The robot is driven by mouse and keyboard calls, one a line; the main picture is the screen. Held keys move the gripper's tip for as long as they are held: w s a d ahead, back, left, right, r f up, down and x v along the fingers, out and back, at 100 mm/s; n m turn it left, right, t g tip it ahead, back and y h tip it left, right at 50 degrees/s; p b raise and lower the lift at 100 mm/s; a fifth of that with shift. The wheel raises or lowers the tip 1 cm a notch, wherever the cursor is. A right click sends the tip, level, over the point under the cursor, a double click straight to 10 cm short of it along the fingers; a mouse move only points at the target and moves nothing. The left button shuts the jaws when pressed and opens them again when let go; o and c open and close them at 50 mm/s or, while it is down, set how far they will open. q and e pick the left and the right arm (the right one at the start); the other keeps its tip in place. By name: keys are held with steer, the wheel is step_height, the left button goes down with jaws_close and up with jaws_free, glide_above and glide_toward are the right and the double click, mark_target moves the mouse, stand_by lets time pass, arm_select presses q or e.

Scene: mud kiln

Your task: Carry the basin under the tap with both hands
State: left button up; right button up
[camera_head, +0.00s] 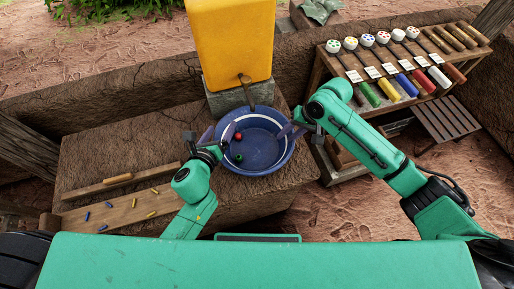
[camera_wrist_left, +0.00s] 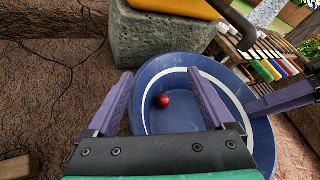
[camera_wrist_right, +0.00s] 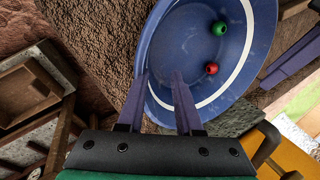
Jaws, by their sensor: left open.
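The blue basin (camera_head: 262,152) with a white band stands on the mud ledge, in front of the yellow tank's tap (camera_head: 246,90). The tap's lower end shows at the basin's back rim in the head view. A red ball (camera_head: 238,135) and a green ball (camera_head: 238,158) lie in it. My left gripper (camera_wrist_left: 158,95) is open at the left side, its fingers apart, one outside the basin and one over it. My right gripper (camera_wrist_right: 158,95) is at the opposite side, its fingers closer together with basin wall showing between them; whether they press on it is unclear.
The yellow tank (camera_head: 232,40) stands on a grey block (camera_head: 226,100) behind the basin. A wooden board (camera_head: 125,210) with small coloured sticks lies at left. A rack (camera_head: 400,70) with brushes and coloured rolls stands at right. Mud walls enclose the back.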

arm_select(q)
steer(key=v, duration=1.1)
steer(key=shift+s, duration=0.4)
arm_select(e)
steer(key=o, duration=0.8)
arm_select(q)
steer(key=shift+r, duration=0.1)
arm_select(e)
steer(key=shift+d+r, duration=0.1)
steer(key=v, duration=1.1)
steer(key=shift+d+r, duration=0.15)
steer(key=shift+r, duration=0.25)
